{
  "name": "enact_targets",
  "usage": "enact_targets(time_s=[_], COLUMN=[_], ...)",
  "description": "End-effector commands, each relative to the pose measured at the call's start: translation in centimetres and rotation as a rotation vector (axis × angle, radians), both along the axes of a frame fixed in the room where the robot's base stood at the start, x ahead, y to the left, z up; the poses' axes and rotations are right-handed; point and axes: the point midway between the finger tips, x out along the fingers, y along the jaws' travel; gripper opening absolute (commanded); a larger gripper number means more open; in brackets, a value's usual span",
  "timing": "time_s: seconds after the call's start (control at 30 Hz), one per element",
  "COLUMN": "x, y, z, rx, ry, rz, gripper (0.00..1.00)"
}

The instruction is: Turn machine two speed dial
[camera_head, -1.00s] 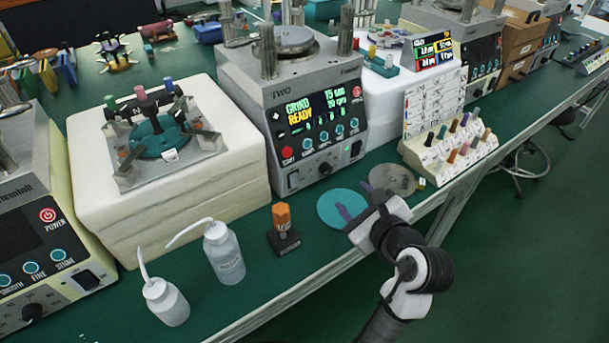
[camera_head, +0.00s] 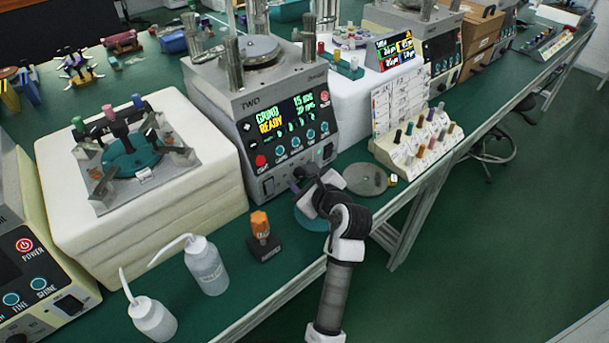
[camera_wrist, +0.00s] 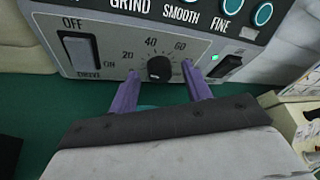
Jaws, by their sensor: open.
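Machine two (camera_head: 280,120) is a grey unit labelled TWO, with a lit screen reading GRIND READY. Its speed dial (camera_wrist: 159,68) is a black knob on the lower front panel, with a printed scale showing 20, 40 and 60 around it. In the wrist view my gripper (camera_wrist: 160,84) is open, its two purple fingers one on each side of the dial with gaps to it. The fingertips appear close to the panel; I cannot tell if they touch it. In the head view my gripper (camera_head: 305,182) hides the dial.
The OFF/ON drive switch (camera_wrist: 82,50) is left of the dial and a black rocker switch (camera_wrist: 226,66) is right of it. A teal disc (camera_head: 312,218) lies under my gripper, with a grey disc (camera_head: 366,179) beside it. An orange-topped stamp (camera_head: 262,235) and squeeze bottles (camera_head: 206,265) stand left.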

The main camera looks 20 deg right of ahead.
Motion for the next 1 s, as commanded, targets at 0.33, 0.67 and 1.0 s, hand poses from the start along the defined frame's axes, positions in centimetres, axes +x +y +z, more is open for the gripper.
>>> enact_targets(time_s=[0.33,0.67,1.0], x=[0.15,0.13,0.16], y=[0.02,0.02,-0.02], z=[-0.08,-0.06,0.38], rx=[0.000,0.001,0.075], ry=[0.001,0.001,0.028], rz=[0.001,0.000,0.001], gripper=[0.41,0.04,0.05])
